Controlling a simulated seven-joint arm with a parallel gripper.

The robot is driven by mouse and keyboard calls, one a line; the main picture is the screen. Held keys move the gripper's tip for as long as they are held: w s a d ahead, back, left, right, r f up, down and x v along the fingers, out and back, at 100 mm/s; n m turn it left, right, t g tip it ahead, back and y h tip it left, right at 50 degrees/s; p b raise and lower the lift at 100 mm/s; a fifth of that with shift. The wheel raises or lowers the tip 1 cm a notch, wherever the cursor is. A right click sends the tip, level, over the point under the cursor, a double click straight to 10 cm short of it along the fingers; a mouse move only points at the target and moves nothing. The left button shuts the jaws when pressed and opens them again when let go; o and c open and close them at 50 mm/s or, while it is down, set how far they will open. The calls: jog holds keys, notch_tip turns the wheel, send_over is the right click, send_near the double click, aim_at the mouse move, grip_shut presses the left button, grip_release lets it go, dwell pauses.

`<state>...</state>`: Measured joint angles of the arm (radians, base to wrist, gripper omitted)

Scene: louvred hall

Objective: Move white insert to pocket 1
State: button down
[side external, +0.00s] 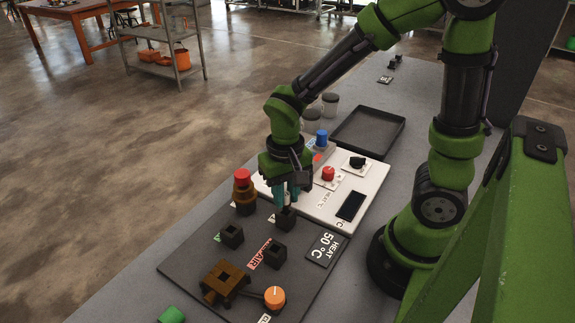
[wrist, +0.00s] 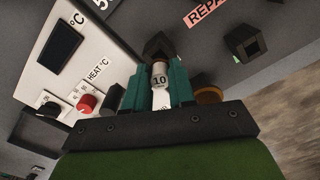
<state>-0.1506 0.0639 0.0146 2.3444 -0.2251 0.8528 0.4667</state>
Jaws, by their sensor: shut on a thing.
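My gripper (side external: 287,198) is over the dark board, its teal fingers pointing down at a small black square pocket (side external: 286,219). In the wrist view my gripper (wrist: 160,84) is shut on a pale cylindrical piece marked "10" (wrist: 159,70), which looks like the white insert. The piece's far end meets or overlaps the opening of the black pocket (wrist: 158,45); I cannot tell how deep it sits. Two other black pockets stand on the board, one at the left (side external: 231,236) and one beside the red REPAIR label (side external: 274,256). I cannot read which pocket is number 1.
A white panel (side external: 372,182) with a red knob (side external: 328,174) and dark display lies behind the board. A red-topped amber post (side external: 243,190) stands close left of my gripper. A brown block (side external: 222,283) and orange knob (side external: 274,297) are in front. An empty black tray (side external: 393,143) lies farther back.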

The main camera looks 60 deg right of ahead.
aim_at(286, 194)
jog(key=shift+f, duration=1)
jog(key=c, duration=0.9)
grip_release()
jog(key=shift+o, duration=0.2)
jog(key=shift+r, duration=2.55)
